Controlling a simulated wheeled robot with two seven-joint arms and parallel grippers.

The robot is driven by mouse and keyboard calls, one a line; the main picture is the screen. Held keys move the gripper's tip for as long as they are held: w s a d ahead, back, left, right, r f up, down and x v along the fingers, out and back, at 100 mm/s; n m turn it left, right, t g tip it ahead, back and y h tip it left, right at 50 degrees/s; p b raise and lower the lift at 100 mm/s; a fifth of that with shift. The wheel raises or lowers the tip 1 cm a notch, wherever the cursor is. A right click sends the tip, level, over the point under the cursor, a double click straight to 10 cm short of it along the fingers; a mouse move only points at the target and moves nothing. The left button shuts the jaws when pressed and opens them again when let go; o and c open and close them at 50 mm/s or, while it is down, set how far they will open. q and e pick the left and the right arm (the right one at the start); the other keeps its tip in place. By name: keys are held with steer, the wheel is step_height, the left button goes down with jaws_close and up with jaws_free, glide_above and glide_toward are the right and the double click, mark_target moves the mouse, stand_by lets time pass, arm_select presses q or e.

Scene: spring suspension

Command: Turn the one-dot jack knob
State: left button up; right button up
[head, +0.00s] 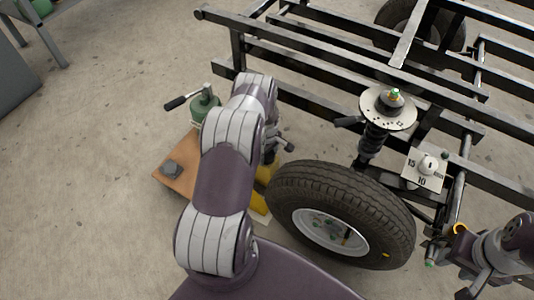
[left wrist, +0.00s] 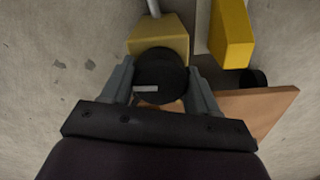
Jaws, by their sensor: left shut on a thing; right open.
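In the left wrist view, a round black knob (left wrist: 158,68) with one pale bar mark on its face sits in front of a yellow block-shaped jack part (left wrist: 172,33). My left gripper (left wrist: 161,86) is shut on this knob, one finger on each side. I cannot make out a dot on it. In the head view, yellow jack parts (head: 259,204) show beside the tire, and my left arm hides the knob and most of the left gripper. My right gripper (head: 474,286) is at the lower right, partly cut off by the frame and apart from the wheel.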

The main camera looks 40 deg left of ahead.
arm_select(q)
steer(key=shift+n, duration=1.1)
steer(key=o, duration=1)
steer(key=shift+o, duration=0.2)
step_height(320, 180, up, 13)
steer(key=p, duration=0.6)
steer(key=shift+f+p, duration=0.15)
steer(key=shift+p, duration=0.2)
steer(key=shift+d+f, duration=0.1)
